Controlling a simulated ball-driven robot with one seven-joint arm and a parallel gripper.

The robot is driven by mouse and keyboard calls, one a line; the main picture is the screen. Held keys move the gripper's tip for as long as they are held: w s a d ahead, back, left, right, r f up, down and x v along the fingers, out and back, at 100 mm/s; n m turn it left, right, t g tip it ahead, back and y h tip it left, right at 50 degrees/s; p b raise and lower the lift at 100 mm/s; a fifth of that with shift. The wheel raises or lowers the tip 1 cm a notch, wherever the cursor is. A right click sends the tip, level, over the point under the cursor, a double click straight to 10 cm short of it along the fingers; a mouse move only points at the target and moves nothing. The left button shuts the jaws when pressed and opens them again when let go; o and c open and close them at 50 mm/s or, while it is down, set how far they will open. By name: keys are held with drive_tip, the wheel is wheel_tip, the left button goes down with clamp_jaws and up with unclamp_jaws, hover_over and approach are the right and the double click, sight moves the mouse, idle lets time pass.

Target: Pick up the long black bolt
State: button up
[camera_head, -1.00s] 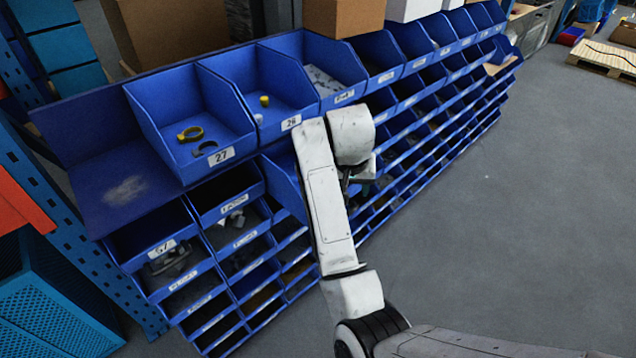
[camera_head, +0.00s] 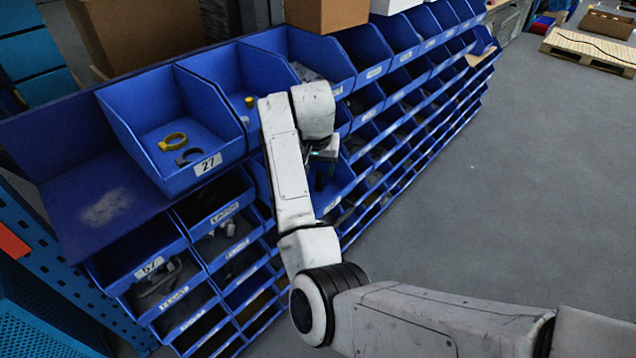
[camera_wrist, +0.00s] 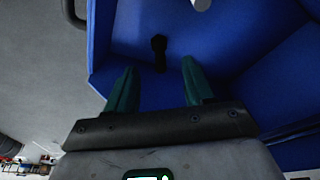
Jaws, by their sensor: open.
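The long black bolt (camera_wrist: 159,54) lies on the floor of a blue bin (camera_wrist: 215,45) in the wrist view, with its wider head toward the top. My gripper (camera_wrist: 160,85) is open, with its two green fingers spread on either side below the bolt's near end. Nothing is between the fingers, and the bolt is just beyond the fingertips. In the head view my gripper (camera_head: 322,165) is by the front of the bin rack, mostly hidden behind my wrist.
Blue bins (camera_head: 205,165) stand in rows on the sloping rack. Bin 27 holds a yellow ring (camera_head: 172,141) and a dark curved part (camera_head: 189,156). A pale object (camera_wrist: 201,4) shows at the top of the wrist view.

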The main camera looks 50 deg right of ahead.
sight(319, 173)
drive_tip(key=shift+x, duration=2.7)
drive_tip(key=shift+w+d, duration=0.1)
drive_tip(key=shift+c, duration=0.4)
drive_tip(key=shift+r, duration=0.1)
clamp_jaws()
